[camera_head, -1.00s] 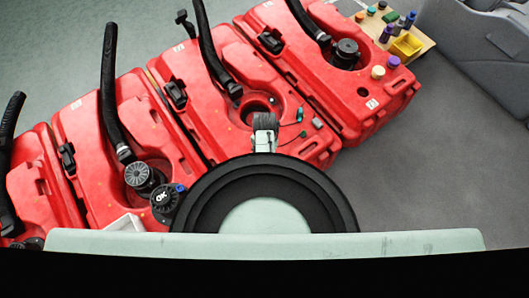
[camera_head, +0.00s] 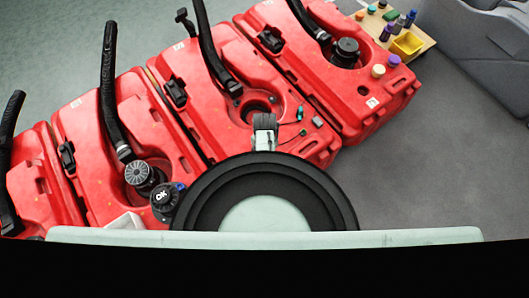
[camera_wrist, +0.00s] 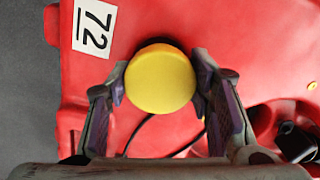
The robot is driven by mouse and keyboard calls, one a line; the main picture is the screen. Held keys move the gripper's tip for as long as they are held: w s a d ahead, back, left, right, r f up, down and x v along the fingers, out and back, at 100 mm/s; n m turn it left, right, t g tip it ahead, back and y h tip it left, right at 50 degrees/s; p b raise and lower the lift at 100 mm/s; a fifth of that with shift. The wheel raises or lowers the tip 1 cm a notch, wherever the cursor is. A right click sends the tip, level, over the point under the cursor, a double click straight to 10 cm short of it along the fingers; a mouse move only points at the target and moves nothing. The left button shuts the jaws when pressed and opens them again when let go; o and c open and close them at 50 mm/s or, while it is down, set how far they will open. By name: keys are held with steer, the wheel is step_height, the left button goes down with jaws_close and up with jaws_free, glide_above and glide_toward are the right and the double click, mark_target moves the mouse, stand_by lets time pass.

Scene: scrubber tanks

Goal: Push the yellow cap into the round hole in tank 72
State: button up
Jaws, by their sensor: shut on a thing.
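The yellow cap (camera_wrist: 160,80) is in the wrist view, round and smooth with its top facing the camera. My gripper (camera_wrist: 161,84) is shut on it, one finger on each side. The cap is over the red surface of tank 72 (camera_wrist: 250,45), just right of the white label 72 (camera_wrist: 94,27). The round hole does not show in the wrist view; the cap covers the area below it. I cannot tell whether the cap touches the tank. In the head view my gripper and the cap are hidden below my arm.
A black cable and a dark connector (camera_wrist: 296,142) lie on the tank in the wrist view. In the head view several red tanks (camera_head: 215,75) stand in a row with black hoses. A small board (camera_head: 425,44) at the upper right holds coloured caps and a yellow box (camera_head: 407,44).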

steer(key=shift+f, duration=0.75)
stand_by(1.3)
steer(key=o, duration=1)
steer(key=o, duration=0.7)
steer(key=shift+r, duration=0.1)
step_height(320, 180, up, 3)
steer(key=p, duration=0.3)
steer(key=shift+r+p, duration=0.3)
steer(key=shift+r, duration=1.65)
steer(key=shift+c, duration=0.2)
